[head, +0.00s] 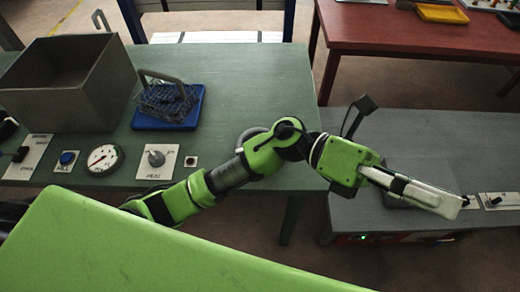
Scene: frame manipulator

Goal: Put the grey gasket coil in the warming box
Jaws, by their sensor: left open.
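A grey ring-shaped thing (252,132), perhaps the gasket coil, lies on the green table near its right front edge. My left arm covers much of it. My left gripper (448,205) is open, to the right of the ring and over the grey bench. Nothing shows between its fingers. A large open grey box (108,88) stands at the left of the green table. A low grey block (433,172) sits on the bench behind the gripper and is partly hidden by it. I cannot tell which is the warming box. My right gripper is not in view.
A wire basket (166,98) stands on a blue tray (193,118) on the green table (270,75). A gauge (102,158), a button and knobs line its front. A red table (395,32) with a yellow tray (442,13) stands behind the grey bench (470,135).

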